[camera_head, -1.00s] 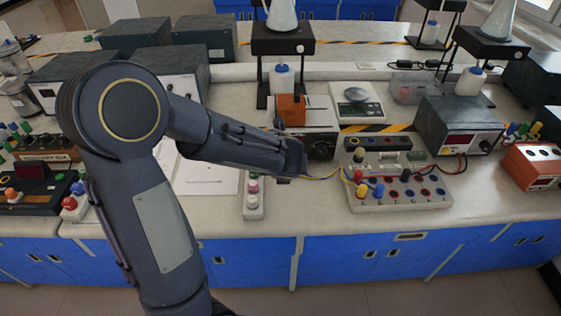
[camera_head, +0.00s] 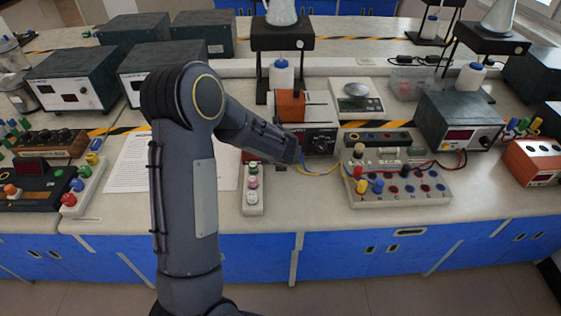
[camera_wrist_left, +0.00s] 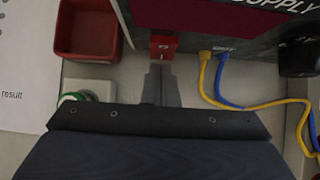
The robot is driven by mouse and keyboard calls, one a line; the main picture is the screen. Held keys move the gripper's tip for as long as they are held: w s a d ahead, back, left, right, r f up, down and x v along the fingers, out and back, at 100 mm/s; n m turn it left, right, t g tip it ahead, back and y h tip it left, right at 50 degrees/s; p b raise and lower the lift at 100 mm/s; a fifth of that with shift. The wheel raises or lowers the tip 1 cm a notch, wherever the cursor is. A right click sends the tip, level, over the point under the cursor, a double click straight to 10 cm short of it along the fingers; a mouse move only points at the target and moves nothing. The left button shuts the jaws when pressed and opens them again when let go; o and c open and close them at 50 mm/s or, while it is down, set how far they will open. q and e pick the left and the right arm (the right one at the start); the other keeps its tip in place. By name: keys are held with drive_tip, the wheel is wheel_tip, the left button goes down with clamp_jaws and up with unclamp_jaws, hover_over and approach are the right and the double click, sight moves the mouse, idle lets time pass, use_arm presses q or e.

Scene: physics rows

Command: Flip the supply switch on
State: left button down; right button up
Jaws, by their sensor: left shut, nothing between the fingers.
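The supply unit (camera_head: 321,141) stands near the middle of the bench, with a dark front and a knob. In the left wrist view its front (camera_wrist_left: 200,15) shows a dark red panel and the lettering "SUPPLY". A small red switch (camera_wrist_left: 162,46) sits low on that front. My left gripper (camera_wrist_left: 160,72) is shut and empty, its fingertips just in front of the switch; I cannot tell if they touch it. In the head view my left wrist (camera_head: 288,150) is at the unit's left front, and the switch is not clearly visible there.
Yellow and blue wires (camera_wrist_left: 225,95) leave the unit beside the fingers. They run towards a terminal board (camera_head: 400,199) on the right. A white button strip (camera_head: 253,205) and a red open box (camera_wrist_left: 87,30) lie left of the gripper. An orange block (camera_head: 290,106) rests on the unit.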

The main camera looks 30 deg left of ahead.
use_arm(q)
drive_tip(key=shift+w+a+f, duration=0.1)
drive_tip(key=shift+w, duration=0.05)
drive_tip(key=shift+w+a+f+b, duration=0.1)
drive_tip(key=shift+w+f+b, duration=0.15)
drive_tip(key=shift+b, duration=0.1)
drive_tip(key=shift+s+r, duration=0.1)
drive_tip(key=shift+r, duration=0.1)
drive_tip(key=shift+r+p, duration=0.15)
drive_tip(key=shift+p, duration=0.15)
drive_tip(key=shift+r+p, duration=0.6)
drive_tip(key=shift+r, duration=0.15)
